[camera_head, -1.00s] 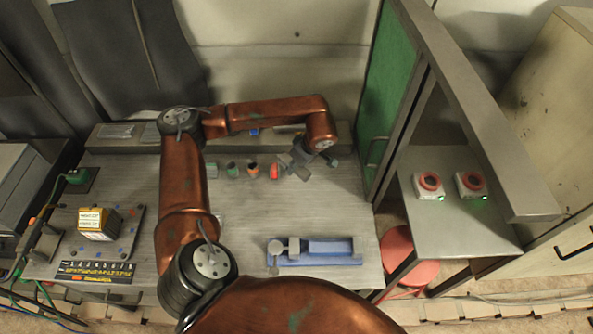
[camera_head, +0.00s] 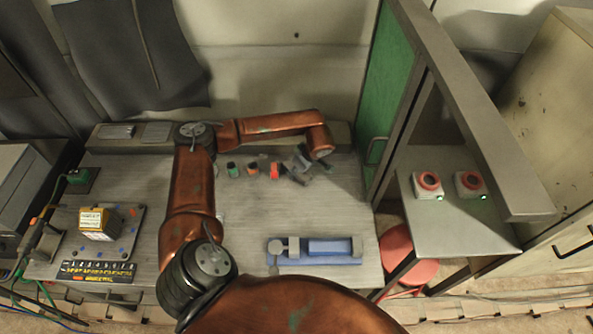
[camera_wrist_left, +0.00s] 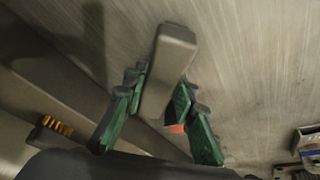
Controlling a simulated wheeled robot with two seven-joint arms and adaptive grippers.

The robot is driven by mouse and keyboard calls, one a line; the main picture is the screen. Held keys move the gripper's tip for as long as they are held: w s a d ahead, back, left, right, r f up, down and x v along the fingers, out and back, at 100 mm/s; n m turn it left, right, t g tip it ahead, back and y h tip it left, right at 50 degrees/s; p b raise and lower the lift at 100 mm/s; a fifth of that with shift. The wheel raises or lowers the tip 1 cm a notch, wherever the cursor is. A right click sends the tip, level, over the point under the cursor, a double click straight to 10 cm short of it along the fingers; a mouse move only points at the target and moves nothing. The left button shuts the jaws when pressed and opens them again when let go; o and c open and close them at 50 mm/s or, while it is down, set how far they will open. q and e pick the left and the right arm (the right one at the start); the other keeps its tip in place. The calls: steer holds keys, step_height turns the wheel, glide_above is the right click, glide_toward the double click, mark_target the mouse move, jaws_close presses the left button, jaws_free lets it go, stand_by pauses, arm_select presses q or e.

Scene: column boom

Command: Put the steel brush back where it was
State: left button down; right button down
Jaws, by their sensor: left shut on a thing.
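My left gripper (camera_head: 302,164) is over the back right of the workbench, just right of a row of small cups. In the left wrist view, its two green fingers (camera_wrist_left: 160,88) are shut on a plain grey bar-shaped thing, which I take to be the steel brush (camera_wrist_left: 170,60). The bar points away from the palm and its bristles do not show. In the head view the held brush is too small to tell from the gripper. I cannot tell whether it touches the bench. My right gripper is not in view.
A red cup (camera_head: 274,170) stands close left of the gripper, with a green cup (camera_head: 232,169) further left. A raised ledge (camera_head: 104,141) runs along the back, partly behind my arm. A green panel (camera_head: 383,95) stands at the right. A blue fixture (camera_head: 330,246) lies at the front.

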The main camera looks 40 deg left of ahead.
arm_select(q)
steer(key=shift+f, duration=0.2)
steer(key=c, duration=1.6)
jaws_free()
steer(key=shift+r, duration=0.1)
steer(key=v, duration=1.2)
steer(key=shift+b, duration=0.3)
steer(key=shift+r, duration=0.1)
